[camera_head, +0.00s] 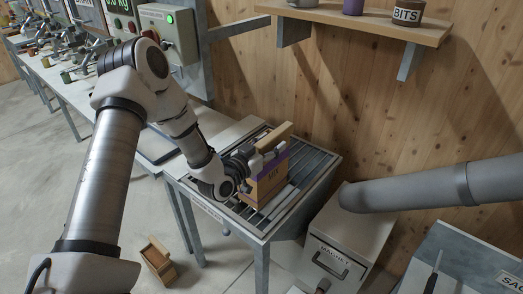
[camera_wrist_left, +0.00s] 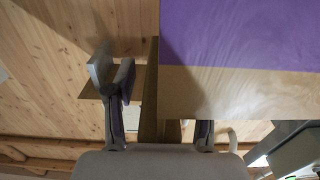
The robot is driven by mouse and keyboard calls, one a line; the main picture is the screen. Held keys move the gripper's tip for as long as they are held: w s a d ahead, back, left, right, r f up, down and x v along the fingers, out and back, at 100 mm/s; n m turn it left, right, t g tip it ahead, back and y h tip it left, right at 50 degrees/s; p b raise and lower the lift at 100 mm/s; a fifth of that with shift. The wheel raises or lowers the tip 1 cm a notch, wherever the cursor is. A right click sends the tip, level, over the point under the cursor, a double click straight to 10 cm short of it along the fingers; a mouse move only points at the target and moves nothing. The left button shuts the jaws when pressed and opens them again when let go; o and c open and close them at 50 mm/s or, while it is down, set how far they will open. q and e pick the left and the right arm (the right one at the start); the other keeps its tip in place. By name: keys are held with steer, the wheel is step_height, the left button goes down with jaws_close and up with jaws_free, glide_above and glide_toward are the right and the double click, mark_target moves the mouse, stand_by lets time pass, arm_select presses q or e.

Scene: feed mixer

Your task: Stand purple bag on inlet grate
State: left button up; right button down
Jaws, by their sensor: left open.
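The purple bag (camera_head: 268,184), tan with a purple band, stands upright on the inlet grate (camera_head: 312,172). Its base looks to be on the bars. My left gripper (camera_head: 264,157) is open at the upper part of the bag, close to its purple band. In the left wrist view the bag (camera_wrist_left: 240,92) fills the upper right and hides most of one finger; the other finger stands clear on the left. Whether either finger touches the bag cannot be told. My right gripper is not in view.
A grey box marked MAGNET (camera_head: 342,246) stands right of the grate. A wall shelf (camera_head: 345,22) with jars is above it. A control box with a green light (camera_head: 168,34) is at upper left. A small wooden box (camera_head: 158,260) lies on the floor.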

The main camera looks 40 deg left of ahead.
arm_select(q)
steer(key=s+a+p, duration=0.1)
steer(key=s, duration=1.1)
steer(key=s+d+f+g, duration=0.3)
steer(key=d+f+g, duration=0.1)
steer(key=f, duration=0.3)
steer(key=s+d+f+g+h, duration=0.1)
steer(key=s+d+f+g, duration=0.25)
steer(key=f, duration=0.25)
steer(key=s+d+f+g, duration=0.3)
steer(key=f+g, duration=0.1)
steer(key=f, duration=0.3)
steer(key=s+d+f+g+y, duration=0.1)
steer(key=s+f+g, duration=0.2)
steer(key=s, duration=0.4)
steer(key=s+d+f+n+g+y, duration=0.1)
steer(key=s+f+g, duration=0.2)
steer(key=s, duration=0.4)
steer(key=shift+s+d+f+y, duration=0.3)
steer(key=shift+s+f, duration=0.05)
steer(key=shift+f, duration=0.4)
steer(key=shift+g, duration=0.25)
